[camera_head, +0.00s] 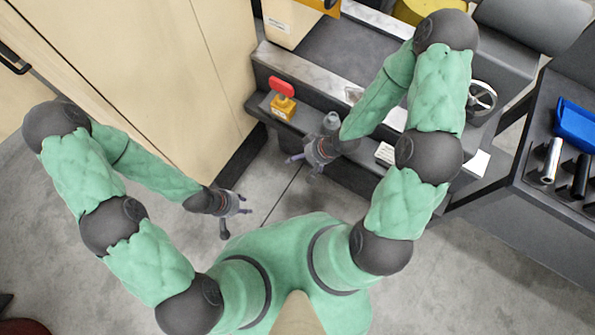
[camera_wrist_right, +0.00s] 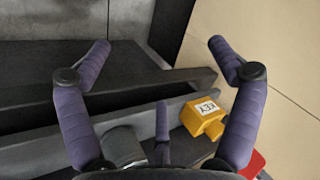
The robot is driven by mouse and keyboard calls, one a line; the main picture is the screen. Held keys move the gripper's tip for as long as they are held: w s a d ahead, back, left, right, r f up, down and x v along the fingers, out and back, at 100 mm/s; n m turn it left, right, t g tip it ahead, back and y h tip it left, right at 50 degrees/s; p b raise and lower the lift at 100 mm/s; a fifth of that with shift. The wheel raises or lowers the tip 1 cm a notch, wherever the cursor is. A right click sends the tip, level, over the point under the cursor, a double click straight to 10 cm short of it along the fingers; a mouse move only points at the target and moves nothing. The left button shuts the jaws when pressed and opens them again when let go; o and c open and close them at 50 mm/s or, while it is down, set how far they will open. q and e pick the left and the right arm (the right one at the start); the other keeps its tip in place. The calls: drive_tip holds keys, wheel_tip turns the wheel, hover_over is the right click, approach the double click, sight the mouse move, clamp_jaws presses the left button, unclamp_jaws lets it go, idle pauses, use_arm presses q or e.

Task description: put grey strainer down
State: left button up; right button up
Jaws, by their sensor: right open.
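A small grey cylindrical thing, which looks like the grey strainer (camera_head: 331,121), stands at the dark step beside my right gripper. It also shows low in the right wrist view (camera_wrist_right: 122,147), close to the left finger; its lower part is hidden. My right gripper (camera_head: 311,158) is open, with its fingers spread wide in the right wrist view (camera_wrist_right: 160,62). I cannot tell whether a finger touches the grey thing. My left gripper (camera_head: 238,210) hangs open and empty over the grey floor, well away from it.
A yellow block with a red top (camera_head: 282,106) sits on the step left of the grey thing. A beige cabinet (camera_head: 150,60) stands at the left. A handwheel (camera_head: 482,98) is at the right, near a dark rack (camera_head: 530,190) with tools. Floor in front is clear.

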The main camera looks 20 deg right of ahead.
drive_tip(key=s+a+f+m+g+h, duration=0.1)
drive_tip(key=s+a+f, duration=0.3)
drive_tip(key=s, duration=0.4)
drive_tip(key=shift+a+f+m+g, duration=0.25)
drive_tip(key=shift+f+m+g, duration=0.35)
drive_tip(key=shift+f+g, duration=0.25)
drive_tip(key=shift+c, duration=0.3)
